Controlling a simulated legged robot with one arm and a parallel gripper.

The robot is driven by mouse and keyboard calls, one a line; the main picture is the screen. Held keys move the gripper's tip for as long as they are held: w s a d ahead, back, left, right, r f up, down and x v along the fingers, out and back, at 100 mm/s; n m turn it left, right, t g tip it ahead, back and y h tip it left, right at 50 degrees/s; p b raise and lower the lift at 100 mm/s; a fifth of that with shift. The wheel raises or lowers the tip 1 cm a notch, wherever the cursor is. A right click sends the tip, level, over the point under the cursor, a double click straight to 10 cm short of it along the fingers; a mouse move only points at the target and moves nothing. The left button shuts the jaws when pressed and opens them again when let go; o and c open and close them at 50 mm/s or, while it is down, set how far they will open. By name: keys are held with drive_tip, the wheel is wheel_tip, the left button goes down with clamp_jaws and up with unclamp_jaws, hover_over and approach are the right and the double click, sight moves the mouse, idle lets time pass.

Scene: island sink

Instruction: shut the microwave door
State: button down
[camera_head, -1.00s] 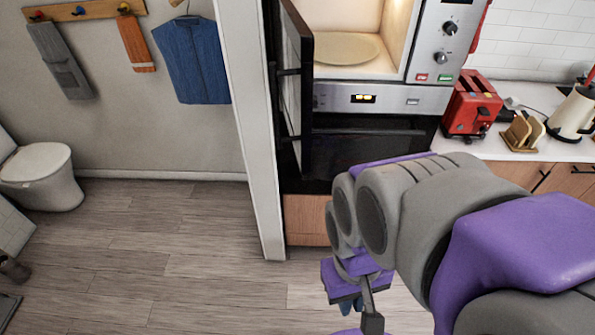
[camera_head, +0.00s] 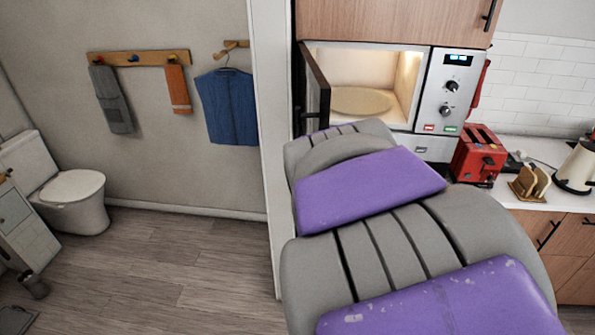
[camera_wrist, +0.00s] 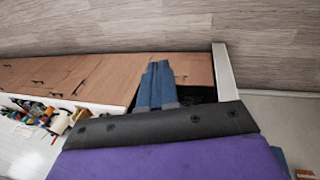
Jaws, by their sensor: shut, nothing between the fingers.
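The microwave (camera_head: 462,105) is built into the tall cabinet in the head view. Its lit inside shows a round turntable plate (camera_head: 362,101). The microwave door (camera_head: 316,88) is hinged on the left and stands wide open, swung out towards me and seen nearly edge-on. My arm covers the door's lower part. My gripper (camera_wrist: 157,68) shows only in the wrist view, with its blue fingers together and nothing between them. It is hidden behind my arm in the head view. The wrist view does not clearly show the door, so I cannot tell their gap.
A red toaster (camera_head: 477,158), a wooden rack (camera_head: 529,184) and a kettle (camera_head: 577,166) stand on the counter to the right. A white wall edge (camera_head: 268,150) stands just left of the cabinet. The floor (camera_head: 180,255) at left is open, with a toilet (camera_head: 75,195) beyond.

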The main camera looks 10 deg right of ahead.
drive_tip(key=w+a+r+t+h+p, duration=0.1)
drive_tip(key=w+a+r+t+h, duration=0.1)
drive_tip(key=w+a, duration=0.65)
drive_tip(key=w+a+r+t+h+p, duration=0.1)
drive_tip(key=w+a+r+t+p, duration=0.2)
drive_tip(key=w, duration=1)
drive_tip(key=w+d+f+g+b, duration=0.1)
drive_tip(key=w+d+f+b, duration=0.2)
drive_tip(key=d+f, duration=0.4)
drive_tip(key=shift+d+f+n, duration=0.2)
drive_tip(key=shift+f+n, duration=0.05)
drive_tip(key=shift+n, duration=0.15)
